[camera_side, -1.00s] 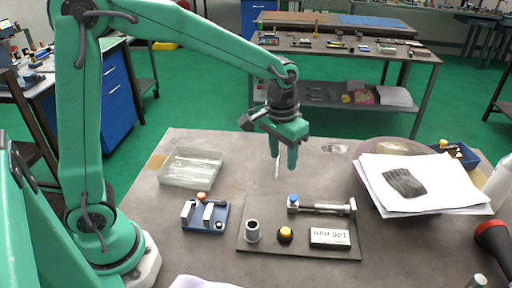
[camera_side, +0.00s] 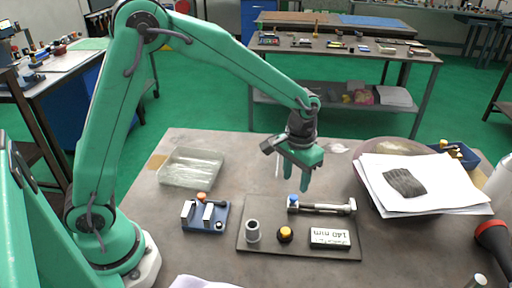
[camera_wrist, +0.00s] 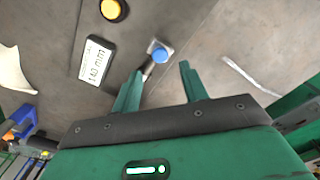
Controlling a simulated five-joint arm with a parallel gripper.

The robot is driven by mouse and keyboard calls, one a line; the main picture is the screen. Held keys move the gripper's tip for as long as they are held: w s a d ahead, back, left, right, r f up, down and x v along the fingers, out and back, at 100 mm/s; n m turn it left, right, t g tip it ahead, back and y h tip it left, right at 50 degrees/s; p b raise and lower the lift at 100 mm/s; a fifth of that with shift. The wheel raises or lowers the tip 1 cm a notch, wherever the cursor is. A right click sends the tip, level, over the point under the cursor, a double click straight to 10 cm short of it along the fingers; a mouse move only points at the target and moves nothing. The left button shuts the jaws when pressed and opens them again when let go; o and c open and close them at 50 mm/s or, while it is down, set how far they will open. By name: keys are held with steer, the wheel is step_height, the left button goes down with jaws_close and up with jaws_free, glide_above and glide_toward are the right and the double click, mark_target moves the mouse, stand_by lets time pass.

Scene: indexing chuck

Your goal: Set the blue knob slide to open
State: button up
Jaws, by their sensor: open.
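The blue knob (camera_side: 293,199) sits at the left end of a metal slide rail (camera_side: 322,208) on a dark plate (camera_side: 349,252). In the wrist view the blue knob (camera_wrist: 160,55) shows just beyond and between my fingertips, with the rail partly hidden behind the left finger. My gripper (camera_side: 304,185) is open and empty above the rail, close to the knob but apart from it. Its two green fingers also show in the wrist view (camera_wrist: 161,75). I cannot read any open or closed marking on the slide.
The plate also holds a grey cylinder (camera_side: 253,231), a yellow button (camera_side: 285,234) and a display reading 140 mm (camera_side: 330,238). A blue fixture (camera_side: 206,216) and a clear tray (camera_side: 191,168) stand to the left. Papers (camera_side: 425,184) lie at the right.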

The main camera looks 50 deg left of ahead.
mark_target(293, 197)
steer(key=shift+f, duration=2.7)
steer(key=shift+c, duration=0.4)
jaws_close()
